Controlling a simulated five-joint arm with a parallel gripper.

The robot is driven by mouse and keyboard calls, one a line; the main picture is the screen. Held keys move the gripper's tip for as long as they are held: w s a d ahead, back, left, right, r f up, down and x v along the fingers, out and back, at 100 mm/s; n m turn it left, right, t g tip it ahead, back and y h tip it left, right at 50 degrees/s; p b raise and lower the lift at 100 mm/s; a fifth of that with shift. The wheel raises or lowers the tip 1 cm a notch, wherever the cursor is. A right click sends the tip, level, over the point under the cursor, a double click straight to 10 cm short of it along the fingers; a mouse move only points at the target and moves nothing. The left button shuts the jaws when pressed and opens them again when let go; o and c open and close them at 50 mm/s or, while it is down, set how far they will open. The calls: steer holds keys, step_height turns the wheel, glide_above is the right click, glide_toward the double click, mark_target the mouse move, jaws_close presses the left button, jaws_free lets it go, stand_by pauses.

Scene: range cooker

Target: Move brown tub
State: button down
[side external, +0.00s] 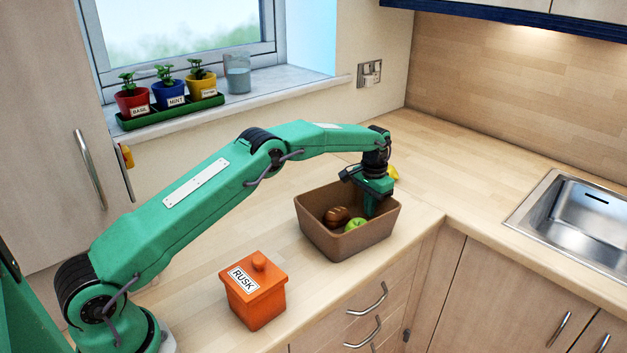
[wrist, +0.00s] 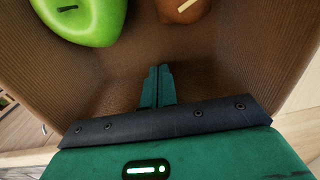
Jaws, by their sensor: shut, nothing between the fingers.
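The brown tub (side external: 352,245) stands on the worktop left of the corner, upright and open at the top. A brown bread-like item (side external: 337,216) and a green apple (side external: 355,225) lie in it. My gripper (side external: 371,213) reaches down over the tub's right part, its fingers inside the opening. In the wrist view the fingers (wrist: 157,84) are together with nothing between them, in front of the tub's ribbed inner wall (wrist: 235,55). The apple (wrist: 84,20) and the brown item (wrist: 183,8) sit beyond the fingertips. Contact with the tub cannot be told.
An orange RUSK jar (side external: 255,290) stands left of the tub, near the front edge. A sink (side external: 575,215) is at the right. A yellow thing (side external: 394,173) is partly hidden behind my gripper. Potted herbs (side external: 170,92) and a glass (side external: 237,75) stand on the sill. The back corner worktop is clear.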

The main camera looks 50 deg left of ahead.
steer(key=shift+r, duration=0.1)
step_height(320, 180, up, 10)
stand_by(0.7)
steer(key=s+d+r+t, duration=0.1)
steer(key=s+r+t, duration=0.2)
steer(key=s+r, duration=1.6)
steer(key=s+f+t, duration=0.1)
steer(key=s+f, duration=0.2)
steer(key=s, duration=0.9)
steer(key=s+f+n+t, duration=0.1)
steer(key=s+f, duration=0.2)
steer(key=s, duration=0.9)
steer(key=shift+d+f+t, duration=0.25)
steer(key=shift+t, duration=0.05)
